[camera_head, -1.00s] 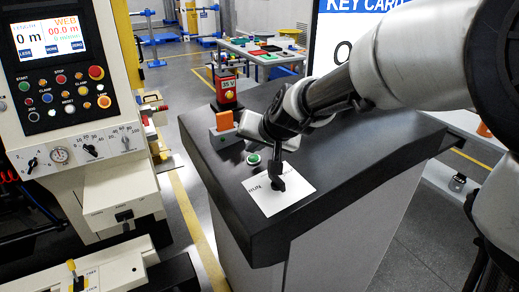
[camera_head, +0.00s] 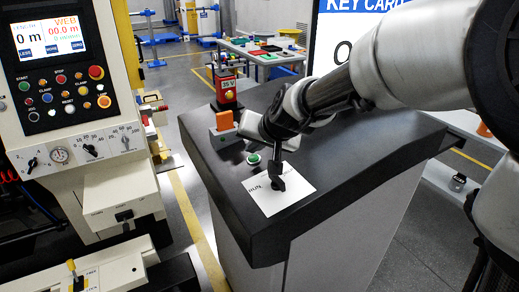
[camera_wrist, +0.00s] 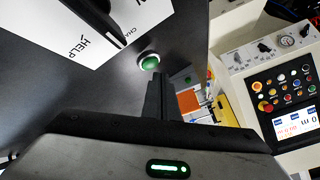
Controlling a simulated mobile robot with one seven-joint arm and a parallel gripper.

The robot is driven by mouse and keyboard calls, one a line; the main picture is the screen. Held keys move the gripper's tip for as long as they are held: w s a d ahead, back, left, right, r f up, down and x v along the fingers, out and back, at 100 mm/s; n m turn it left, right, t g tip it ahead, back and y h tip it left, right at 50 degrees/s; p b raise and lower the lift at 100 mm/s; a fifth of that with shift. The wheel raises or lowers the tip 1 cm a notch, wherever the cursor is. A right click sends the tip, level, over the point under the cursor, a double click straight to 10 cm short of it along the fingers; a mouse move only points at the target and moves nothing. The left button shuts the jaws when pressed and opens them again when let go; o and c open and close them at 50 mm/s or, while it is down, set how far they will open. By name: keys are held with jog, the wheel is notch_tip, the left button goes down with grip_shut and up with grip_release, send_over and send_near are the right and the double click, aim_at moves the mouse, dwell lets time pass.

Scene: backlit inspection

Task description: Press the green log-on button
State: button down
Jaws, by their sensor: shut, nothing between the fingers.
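The green button (camera_head: 253,159) sits in a pale ring on the dark top of the console, just beyond the white paper sheet. It also shows in the wrist view (camera_wrist: 150,62), directly past the tip of the fingers. My gripper (camera_head: 277,184) points down over the white sheet, to the right of and nearer than the button. In the wrist view my gripper (camera_wrist: 160,80) appears as one dark shut shape with nothing in it. I cannot tell how high the tips are above the sheet.
The white sheet (camera_head: 297,190) carries printed words. An orange block (camera_head: 224,120) stands on the console behind the button, with a red box (camera_head: 226,86) beyond it. A machine panel (camera_head: 60,70) with many buttons stands at the left. The console's right side is bare.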

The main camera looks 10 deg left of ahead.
jog(key=shift+f, duration=0.15)
jog(key=shift+f+b, duration=0.25)
jog(key=shift+b, duration=0.3)
jog(key=shift+d+f+b, duration=0.1)
jog(key=shift+f+b, duration=0.3)
jog(key=shift+b, duration=0.1)
dwell(0.4)
dwell(0.3)
jog(key=shift+r+p, duration=0.65)
jog(key=shift+r, duration=0.15)
jog(key=r+p, duration=0.3)
jog(key=a+r+p, duration=0.1)
jog(key=r, duration=0.1)
jog(key=shift+s, duration=0.25)
